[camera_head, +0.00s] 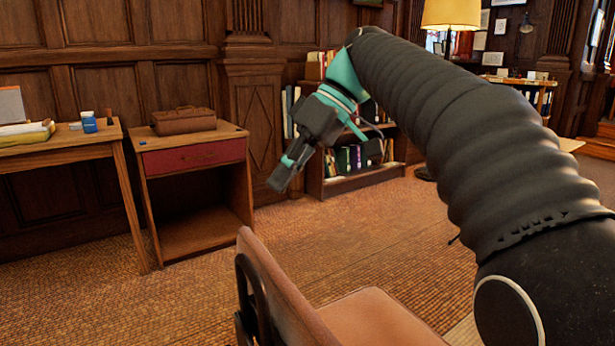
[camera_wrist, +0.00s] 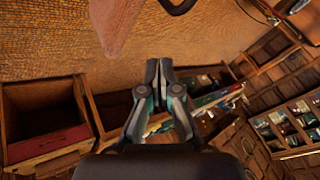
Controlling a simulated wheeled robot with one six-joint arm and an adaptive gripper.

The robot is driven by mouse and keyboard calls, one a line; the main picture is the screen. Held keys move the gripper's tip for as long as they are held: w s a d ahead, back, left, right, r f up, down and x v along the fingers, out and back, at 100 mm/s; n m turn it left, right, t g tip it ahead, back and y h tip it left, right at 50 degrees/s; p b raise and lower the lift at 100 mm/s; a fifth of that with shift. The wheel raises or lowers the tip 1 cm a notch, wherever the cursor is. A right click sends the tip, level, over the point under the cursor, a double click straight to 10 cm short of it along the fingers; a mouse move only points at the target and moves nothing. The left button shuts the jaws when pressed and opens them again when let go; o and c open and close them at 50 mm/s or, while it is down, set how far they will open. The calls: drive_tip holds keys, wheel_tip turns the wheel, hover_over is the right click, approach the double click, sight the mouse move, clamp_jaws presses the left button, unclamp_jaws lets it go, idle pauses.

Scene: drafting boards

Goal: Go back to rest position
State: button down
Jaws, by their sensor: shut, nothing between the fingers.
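My gripper (camera_head: 278,183) shows in the head view at the end of my dark sleeved arm, which reaches in from the right. It is raised in the air above the carpet, right of the small cabinet and in front of the bookshelf. It points down and to the left. In the wrist view my gripper (camera_wrist: 158,64) has its two fingertips together, with nothing between them.
A brown chair (camera_head: 370,318) stands below my arm. A cabinet with a red drawer (camera_head: 195,156) bears a brown bag (camera_head: 183,120). A wooden table (camera_head: 62,142) is at left. A bookshelf (camera_head: 365,183) stands behind. Carpet (camera_head: 330,225) is open between them.

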drive_tip(key=w+d+f+m+t+h, duration=0.1)
drive_tip(key=d+f+m+t, duration=0.1)
drive_tip(key=d+f+m, duration=0.35)
drive_tip(key=w+d+f+m+t+h, duration=0.1)
drive_tip(key=d+f+m+t+h, duration=0.15)
drive_tip(key=f, duration=0.65)
drive_tip(key=s+d+f+m+t+h, duration=0.1)
drive_tip(key=s+d+f+m+t, duration=0.1)
drive_tip(key=s+d+f, duration=0.3)
drive_tip(key=s+d+f+m+t+h+p, duration=0.1)
drive_tip(key=s+d+f+m+h, duration=0.1)
drive_tip(key=s+d, duration=0.7)
drive_tip(key=s+f+m, duration=0.1)
drive_tip(key=s+f, duration=0.1)
drive_tip(key=s, duration=0.2)
drive_tip(key=shift+s+d+f+t, duration=0.3)
drive_tip(key=shift+d+f+t, duration=0.05)
drive_tip(key=shift+f, duration=0.05)
drive_tip(key=shift+h, duration=0.25)
